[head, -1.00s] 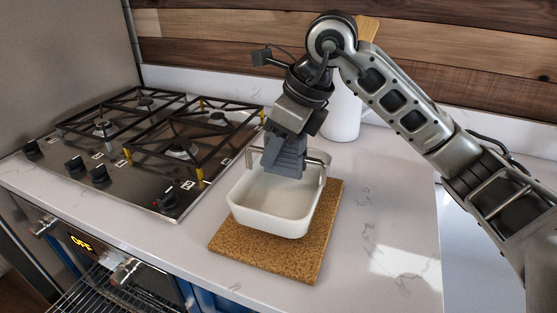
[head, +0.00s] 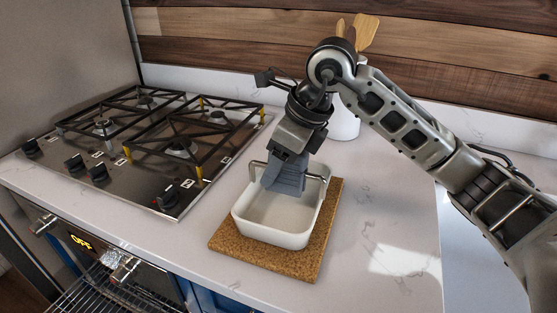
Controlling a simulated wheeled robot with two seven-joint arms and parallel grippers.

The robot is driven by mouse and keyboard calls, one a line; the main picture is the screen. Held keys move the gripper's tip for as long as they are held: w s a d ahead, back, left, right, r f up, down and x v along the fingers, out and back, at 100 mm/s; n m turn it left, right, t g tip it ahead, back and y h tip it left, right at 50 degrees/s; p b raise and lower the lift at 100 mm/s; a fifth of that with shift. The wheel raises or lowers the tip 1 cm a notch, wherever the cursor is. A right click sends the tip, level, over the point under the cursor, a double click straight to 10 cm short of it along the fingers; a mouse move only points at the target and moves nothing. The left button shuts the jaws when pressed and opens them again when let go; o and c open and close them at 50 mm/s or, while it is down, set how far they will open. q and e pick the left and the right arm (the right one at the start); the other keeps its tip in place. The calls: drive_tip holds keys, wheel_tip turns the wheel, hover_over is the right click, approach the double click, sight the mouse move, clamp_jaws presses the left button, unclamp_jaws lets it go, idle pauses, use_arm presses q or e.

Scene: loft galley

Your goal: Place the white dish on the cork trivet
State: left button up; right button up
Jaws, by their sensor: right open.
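The white dish (head: 272,230) is a rectangular, deep dish with metal handles. It rests upright on the cork trivet (head: 230,250), a brown square board on the counter, whose front and right parts show beyond the dish. My right gripper (head: 284,184) is open and points down at the far part of the dish, its fingers over the dish's inside. The fingers hide part of the far wall, and I cannot tell whether they touch it. My left gripper is not in view.
A gas stove (head: 140,150) with black grates and knobs is at the left. A white utensil crock (head: 345,122) with wooden tools stands behind my right arm, close to it. The marble counter (head: 385,215) is clear at the right. An oven is below at front left.

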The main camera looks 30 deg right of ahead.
drive_tip(key=v, duration=1.2)
drive_tip(key=shift+r, duration=0.15)
